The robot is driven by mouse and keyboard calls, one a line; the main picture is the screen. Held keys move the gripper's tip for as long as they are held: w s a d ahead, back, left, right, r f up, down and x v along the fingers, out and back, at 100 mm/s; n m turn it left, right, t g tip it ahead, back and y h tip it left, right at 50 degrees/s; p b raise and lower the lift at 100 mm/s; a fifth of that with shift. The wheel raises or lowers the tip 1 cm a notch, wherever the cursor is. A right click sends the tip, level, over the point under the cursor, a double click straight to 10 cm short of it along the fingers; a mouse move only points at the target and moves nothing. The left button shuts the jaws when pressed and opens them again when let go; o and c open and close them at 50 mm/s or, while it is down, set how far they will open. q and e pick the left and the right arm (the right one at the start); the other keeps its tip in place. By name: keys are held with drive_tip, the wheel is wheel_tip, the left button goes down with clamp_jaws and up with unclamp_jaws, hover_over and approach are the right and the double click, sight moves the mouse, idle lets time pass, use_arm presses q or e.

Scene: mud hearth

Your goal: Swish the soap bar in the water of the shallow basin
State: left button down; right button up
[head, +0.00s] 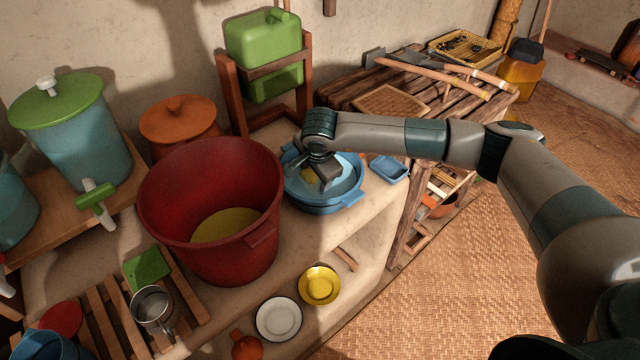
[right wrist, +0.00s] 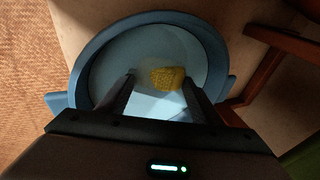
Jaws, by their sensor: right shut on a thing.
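The shallow blue basin (head: 350,199) stands on the pale ledge, with light blue water (head: 346,183) in it. My right gripper (head: 326,178) reaches down into the basin, its fingers low at the water. In the right wrist view, the yellow, rough-looking soap bar (right wrist: 166,78) lies between the two fingertips (right wrist: 159,82), inside the basin's rim (right wrist: 83,72). The gripper is shut on the soap bar. A bit of yellow (head: 306,174) shows beside the gripper in the head view. How deep the soap bar sits in the water is hard to tell. My left gripper is out of view.
A big red tub (head: 212,205) stands close left of the basin. A small blue dish (head: 389,168) sits close to its right. A wooden stand with a green jerrycan (head: 264,55) is behind it. A wooden rack with tools (head: 400,95) is to the right. Plates (head: 279,318) are below.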

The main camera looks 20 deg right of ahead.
hover_over(337, 192)
drive_tip(key=shift+b, duration=0.4)
drive_tip(key=shift+a, duration=0.1)
idle(0.4)
drive_tip(key=a, duration=0.1)
drive_tip(key=w+a+b, duration=0.1)
drive_tip(key=a, duration=0.1)
drive_tip(key=a+b, duration=0.1)
drive_tip(key=shift+w+a+f, duration=0.1)
drive_tip(key=shift+w+a, duration=0.2)
drive_tip(key=shift+a, duration=0.1)
drive_tip(key=shift+w+a, duration=0.1)
drive_tip(key=shift+a, duration=0.25)
drive_tip(key=shift+d, duration=0.15)
drive_tip(key=shift+s+d+b, duration=0.25)
drive_tip(key=shift+d+b, duration=0.1)
drive_tip(key=shift+d, duration=0.3)
drive_tip(key=shift+s+d+b, duration=0.2)
drive_tip(key=shift+d+b, duration=0.1)
drive_tip(key=shift+d, duration=0.35)
drive_tip(key=shift+r, duration=0.2)
